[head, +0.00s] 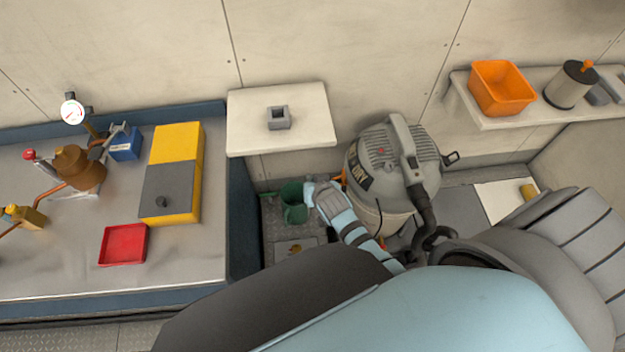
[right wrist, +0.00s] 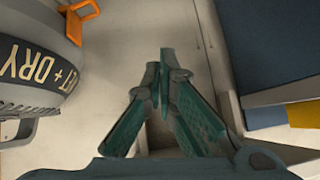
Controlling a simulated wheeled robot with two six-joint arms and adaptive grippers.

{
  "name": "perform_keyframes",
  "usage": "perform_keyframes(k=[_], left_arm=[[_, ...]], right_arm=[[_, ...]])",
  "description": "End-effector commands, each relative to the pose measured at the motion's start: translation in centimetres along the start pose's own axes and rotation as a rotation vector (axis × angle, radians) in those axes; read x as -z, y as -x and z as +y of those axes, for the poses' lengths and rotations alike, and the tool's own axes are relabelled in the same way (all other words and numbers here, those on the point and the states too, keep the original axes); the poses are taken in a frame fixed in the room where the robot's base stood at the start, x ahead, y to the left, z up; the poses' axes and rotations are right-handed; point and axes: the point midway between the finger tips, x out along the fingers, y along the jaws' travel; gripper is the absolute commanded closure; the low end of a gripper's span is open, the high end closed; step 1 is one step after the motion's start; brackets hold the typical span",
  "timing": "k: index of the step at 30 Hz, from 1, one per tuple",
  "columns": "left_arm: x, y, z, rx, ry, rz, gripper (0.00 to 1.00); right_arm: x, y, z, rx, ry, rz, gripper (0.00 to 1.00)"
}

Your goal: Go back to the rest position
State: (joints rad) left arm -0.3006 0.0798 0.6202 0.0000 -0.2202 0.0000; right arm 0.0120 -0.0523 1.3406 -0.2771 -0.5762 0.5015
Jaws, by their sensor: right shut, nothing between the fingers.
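My right gripper (head: 293,204) shows in the head view as dark green fingers at the end of my pale blue arm. It hangs over the floor gap between the workbench and the vacuum. In the right wrist view my right gripper (right wrist: 163,58) has its fingertips together, with nothing seen held between them. My left gripper is not in view. The task names no other object.
A grey wet/dry vacuum (head: 392,165) stands close right of the gripper; its drum also shows in the right wrist view (right wrist: 35,70). A white shelf (head: 300,135) with a grey square block (head: 279,117) is behind. The workbench (head: 60,265) is left.

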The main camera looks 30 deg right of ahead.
Motion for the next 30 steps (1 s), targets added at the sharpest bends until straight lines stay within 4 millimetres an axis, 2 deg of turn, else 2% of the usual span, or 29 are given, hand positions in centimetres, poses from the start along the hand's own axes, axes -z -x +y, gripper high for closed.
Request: perform_keyframes(k=[13, 15, 16, 17, 20, 21, 23, 24, 27, 30], left_arm=[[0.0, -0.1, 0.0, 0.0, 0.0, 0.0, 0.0], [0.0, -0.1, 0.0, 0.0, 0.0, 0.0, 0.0], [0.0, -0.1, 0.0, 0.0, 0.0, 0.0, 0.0], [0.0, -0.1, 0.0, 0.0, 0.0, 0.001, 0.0], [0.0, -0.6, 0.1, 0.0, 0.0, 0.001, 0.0], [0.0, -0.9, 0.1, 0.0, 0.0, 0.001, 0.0], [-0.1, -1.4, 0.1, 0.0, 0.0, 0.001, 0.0], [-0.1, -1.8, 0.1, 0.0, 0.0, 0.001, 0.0], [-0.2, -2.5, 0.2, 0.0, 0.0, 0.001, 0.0], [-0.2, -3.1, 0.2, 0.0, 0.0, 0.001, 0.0]], right_arm=[[-0.1, -0.1, 0.0, 0.0, 0.005, 0.0, 1.0], [0.2, -0.1, -0.2, 0.013, 0.052, 0.014, 1.0], [-0.6, -0.4, -0.4, 0.027, 0.091, 0.009, 1.0], [-2.0, -0.8, -0.3, 0.037, 0.127, -0.011, 1.0], [-9.1, -1.7, 1.9, 0.047, 0.227, -0.11, 1.0], [-12.8, -1.7, 3.3, 0.047, 0.263, -0.164, 1.0], [-18.7, -1.1, 5.9, 0.041, 0.309, -0.254, 1.0], [-22.6, -0.3, 7.8, 0.034, 0.334, -0.315, 1.0], [-31.3, 2.8, 12.6, 0.009, 0.372, -0.464, 1.0], [-37.5, 6.3, 16.5, -0.023, 0.377, -0.586, 1.0]])
